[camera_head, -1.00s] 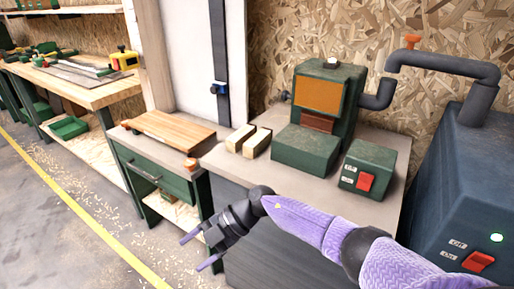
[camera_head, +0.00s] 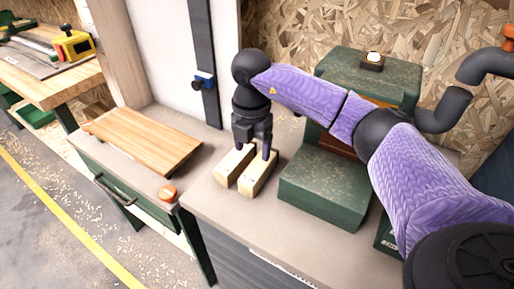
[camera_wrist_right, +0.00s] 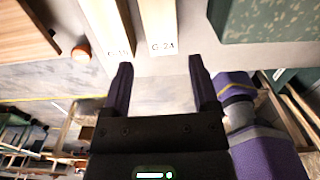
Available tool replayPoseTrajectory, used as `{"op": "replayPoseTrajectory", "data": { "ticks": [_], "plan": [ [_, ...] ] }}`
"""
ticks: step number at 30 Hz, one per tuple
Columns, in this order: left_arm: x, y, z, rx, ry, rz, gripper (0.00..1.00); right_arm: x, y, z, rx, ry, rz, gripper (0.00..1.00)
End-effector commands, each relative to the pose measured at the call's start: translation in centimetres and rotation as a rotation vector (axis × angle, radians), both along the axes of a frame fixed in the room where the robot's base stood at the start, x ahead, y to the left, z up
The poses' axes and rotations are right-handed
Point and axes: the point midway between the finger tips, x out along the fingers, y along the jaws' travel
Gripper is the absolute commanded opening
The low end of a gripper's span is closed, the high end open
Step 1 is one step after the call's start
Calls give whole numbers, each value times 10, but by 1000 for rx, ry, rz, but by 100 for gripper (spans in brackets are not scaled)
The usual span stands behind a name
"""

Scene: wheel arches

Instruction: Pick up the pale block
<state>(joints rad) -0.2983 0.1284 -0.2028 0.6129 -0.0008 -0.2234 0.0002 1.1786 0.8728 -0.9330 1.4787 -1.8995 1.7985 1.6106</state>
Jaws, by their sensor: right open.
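Two pale wooden blocks lie side by side on the grey bench top: the left block (camera_head: 233,164) and the right block (camera_head: 257,176). My left gripper is out of view.
A green machine (camera_head: 322,187) stands close right of the blocks. The bench top in front of the blocks is clear.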

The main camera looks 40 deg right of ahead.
Motion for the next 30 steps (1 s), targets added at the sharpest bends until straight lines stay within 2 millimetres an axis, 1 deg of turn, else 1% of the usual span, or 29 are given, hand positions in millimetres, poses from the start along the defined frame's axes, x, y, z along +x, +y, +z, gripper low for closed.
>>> {"op": "replayPoseTrajectory", "data": {
  "ticks": [2,6,8,11,14,16,18,22,23,24,26,27,29,30],
  "plan": [
    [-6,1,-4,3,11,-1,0,0,0,-10,0,2,0,76],
    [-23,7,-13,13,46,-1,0,-1,1,-39,0,4,0,76],
    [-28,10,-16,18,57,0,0,-1,2,-50,1,4,1,76],
    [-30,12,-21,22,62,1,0,-2,5,-63,2,3,3,76],
    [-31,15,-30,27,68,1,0,-3,11,-84,1,5,4,76],
    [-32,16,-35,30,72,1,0,-3,10,-97,1,4,1,76],
    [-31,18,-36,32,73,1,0,-3,10,-101,2,2,1,76],
    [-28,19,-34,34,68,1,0,-3,10,-99,2,0,2,76],
    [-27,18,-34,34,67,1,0,-3,10,-98,2,0,2,74],
    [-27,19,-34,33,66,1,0,-3,10,-98,2,0,2,66],
    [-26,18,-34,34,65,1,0,-3,10,-98,2,0,2,53],
    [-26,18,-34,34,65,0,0,-3,10,-98,2,0,2,45],
    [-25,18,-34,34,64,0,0,-3,10,-98,2,0,2,32],
    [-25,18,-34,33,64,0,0,-3,10,-98,2,0,2,24]
  ]
}}
